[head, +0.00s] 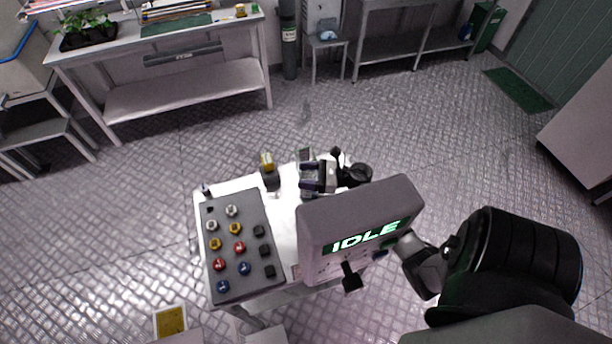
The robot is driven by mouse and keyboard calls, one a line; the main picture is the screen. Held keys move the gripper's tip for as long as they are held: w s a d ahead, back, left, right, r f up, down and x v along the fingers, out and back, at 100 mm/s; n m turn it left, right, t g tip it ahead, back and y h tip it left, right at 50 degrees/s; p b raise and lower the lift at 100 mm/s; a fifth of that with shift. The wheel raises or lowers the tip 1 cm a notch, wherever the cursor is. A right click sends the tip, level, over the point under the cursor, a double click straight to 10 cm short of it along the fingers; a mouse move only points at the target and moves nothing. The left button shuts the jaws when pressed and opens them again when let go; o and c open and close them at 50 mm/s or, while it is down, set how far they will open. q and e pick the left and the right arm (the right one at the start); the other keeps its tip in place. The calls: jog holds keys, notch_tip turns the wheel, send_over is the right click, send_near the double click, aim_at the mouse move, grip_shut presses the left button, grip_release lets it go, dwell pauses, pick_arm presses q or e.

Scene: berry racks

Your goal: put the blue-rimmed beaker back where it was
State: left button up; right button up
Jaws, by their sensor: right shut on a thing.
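My right gripper (312,176) is above the back part of the white table (285,215), behind the box with the IDLE display. It is shut on a small pale thing with dark bluish edges, which looks like the blue-rimmed beaker. The fingers hide most of it, so I cannot make out its full rim or whether it touches the table. A small yellow-topped item (268,168) stands just left of the gripper. My left gripper is not in view.
A grey rack (250,213) with several coloured round tops and dark square spots fills the table's left side. The IDLE box (320,225) stands at the right, in front of my right gripper. White table top is bare between them. A bench with plants (90,30) is far back left.

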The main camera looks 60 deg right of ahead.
jog(key=shift+f, duration=0.25)
jog(key=shift+f, duration=0.1)
jog(key=o, duration=0.6)
jog(key=shift+o, duration=0.2)
